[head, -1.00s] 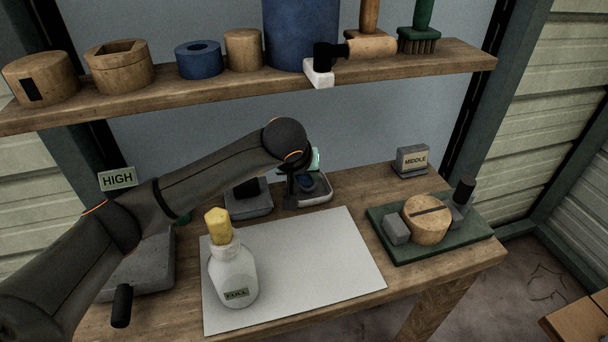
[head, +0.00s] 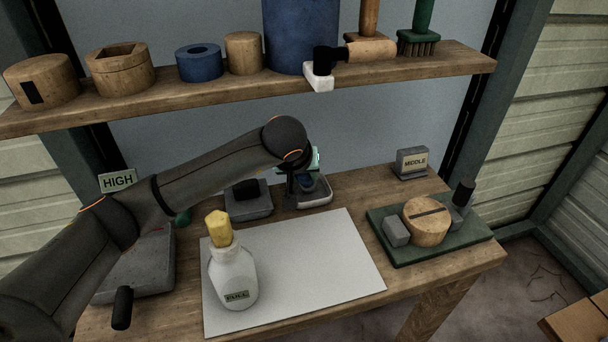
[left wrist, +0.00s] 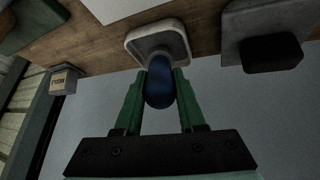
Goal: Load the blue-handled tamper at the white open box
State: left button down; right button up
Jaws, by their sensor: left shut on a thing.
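The tamper's rounded blue handle (left wrist: 159,88) is between the green fingers of my left gripper (left wrist: 160,76), which is shut on it. In the head view, a little of the blue handle (head: 309,182) shows behind the dark wrist of my left gripper (head: 303,170). The white open box (left wrist: 158,34) lies just beyond the handle in the left wrist view; its rim also shows in the head view (head: 322,198). A grey part below the handle appears at the box's opening. I cannot tell whether it rests on the bottom. My right gripper is not in view.
A grey block with a black top (head: 247,201) stands left of the box. A bottle with a yellow stopper (head: 233,276) stands on a white sheet (head: 330,270). A green board (head: 440,251) with several pieces is at right. A loaded shelf (head: 230,84) hangs above.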

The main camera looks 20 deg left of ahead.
pick_arm(q)
jog(key=shift+r+p, duration=1.65)
jog(key=shift+r, duration=1.55)
